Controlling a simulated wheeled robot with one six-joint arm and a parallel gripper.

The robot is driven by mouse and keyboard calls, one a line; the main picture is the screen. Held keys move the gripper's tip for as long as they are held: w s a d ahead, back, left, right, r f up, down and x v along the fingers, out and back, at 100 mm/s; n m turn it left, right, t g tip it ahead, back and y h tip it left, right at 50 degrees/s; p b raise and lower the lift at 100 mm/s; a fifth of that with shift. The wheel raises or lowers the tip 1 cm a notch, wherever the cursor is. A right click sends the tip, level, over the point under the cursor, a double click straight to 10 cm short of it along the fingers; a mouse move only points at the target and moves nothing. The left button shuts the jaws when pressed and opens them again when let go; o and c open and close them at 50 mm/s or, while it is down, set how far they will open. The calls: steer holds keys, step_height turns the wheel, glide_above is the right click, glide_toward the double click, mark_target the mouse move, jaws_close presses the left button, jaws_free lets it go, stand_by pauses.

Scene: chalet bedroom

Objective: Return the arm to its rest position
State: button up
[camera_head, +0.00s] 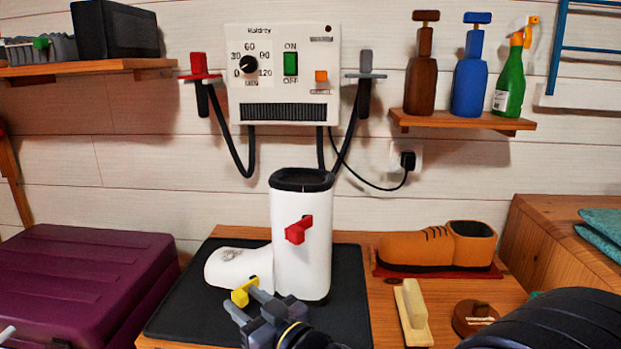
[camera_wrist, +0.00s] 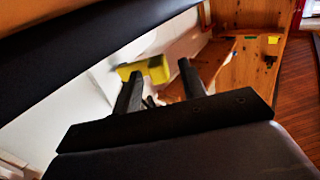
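My gripper (camera_head: 247,303) is low in front of the white boot (camera_head: 302,262), over the front of the black mat (camera_head: 192,312). In the wrist view its two dark fingers (camera_wrist: 158,84) stand apart with a gap between them, and I see nothing clamped there. A yellow piece (camera_head: 245,292) is close to the fingertips; it also shows in the wrist view (camera_wrist: 155,69), just past the fingers. I cannot tell whether it touches them. A red lever (camera_head: 298,230) sits on the boot's shaft.
An orange shoe (camera_head: 425,252) stands on the right, with a brush (camera_head: 411,312) and a round brown tin (camera_head: 474,316) before it. A purple case (camera_head: 75,275) is on the left. A dryer unit (camera_head: 284,75) with hanging hoses and bottle shelf (camera_head: 460,122) are on the wall.

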steer(key=shift+a+m+t+h, duration=0.55)
steer(key=shift+m+t+h, duration=0.25)
steer(key=shift+t+h, duration=0.1)
